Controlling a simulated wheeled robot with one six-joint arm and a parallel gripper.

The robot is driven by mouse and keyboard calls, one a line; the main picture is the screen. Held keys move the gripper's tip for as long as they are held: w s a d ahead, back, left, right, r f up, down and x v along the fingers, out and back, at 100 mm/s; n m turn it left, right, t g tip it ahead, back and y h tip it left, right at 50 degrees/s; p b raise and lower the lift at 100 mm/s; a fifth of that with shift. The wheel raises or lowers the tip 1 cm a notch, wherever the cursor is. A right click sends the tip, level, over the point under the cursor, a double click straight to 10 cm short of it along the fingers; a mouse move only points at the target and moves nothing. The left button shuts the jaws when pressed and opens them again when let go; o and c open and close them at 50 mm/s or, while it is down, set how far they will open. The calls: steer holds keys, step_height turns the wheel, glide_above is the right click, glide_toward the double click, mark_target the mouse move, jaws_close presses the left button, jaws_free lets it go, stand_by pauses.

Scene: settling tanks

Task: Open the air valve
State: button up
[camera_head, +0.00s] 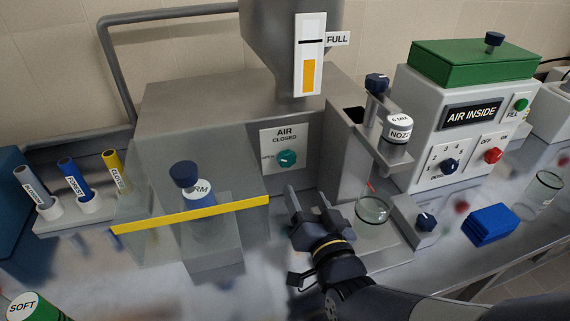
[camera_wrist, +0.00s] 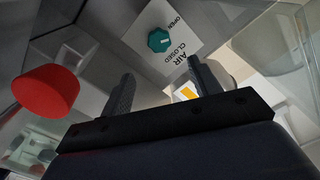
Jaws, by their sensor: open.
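The air valve is a teal knob (camera_head: 287,158) on a white plate (camera_head: 270,139) marked "AIR CLOSED" on the front of the grey machine. The word "OPEN" is at the knob's left. In the wrist view the knob (camera_wrist: 160,40) appears upside down at the top middle, just past the fingers. My gripper (camera_head: 310,197) is open and empty, below and a little right of the knob, and apart from it. In the wrist view my gripper (camera_wrist: 160,82) has its two fingers spread, pointing up toward the plate.
A glass (camera_head: 373,208) stands close on the right. A hopper gauge (camera_head: 310,60) marked "FULL" is above. A red round object (camera_wrist: 46,90) shows in the wrist view.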

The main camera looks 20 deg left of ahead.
mark_target(288, 160)
steer(key=p+x, duration=0.1)
steer(key=x, duration=1)
steer(key=shift+w+a+p, duration=0.1)
steer(key=shift+w+p, duration=0.2)
steer(key=shift+w, duration=0.1)
steer(key=shift+c, duration=0.6)
steer(key=c, duration=0.9)
steer(key=shift+f+n+b, duration=0.1)
steer(key=shift+n+b, duration=0.3)
steer(key=shift+b, duration=0.25)
steer(key=shift+n+b, duration=0.9)
steer(key=shift+b, duration=0.25)
steer(key=shift+s+n+b, duration=0.1)
steer(key=shift+n+b, duration=1.25)
steer(key=shift+n, duration=0.35)
steer(key=shift+a, duration=0.1)
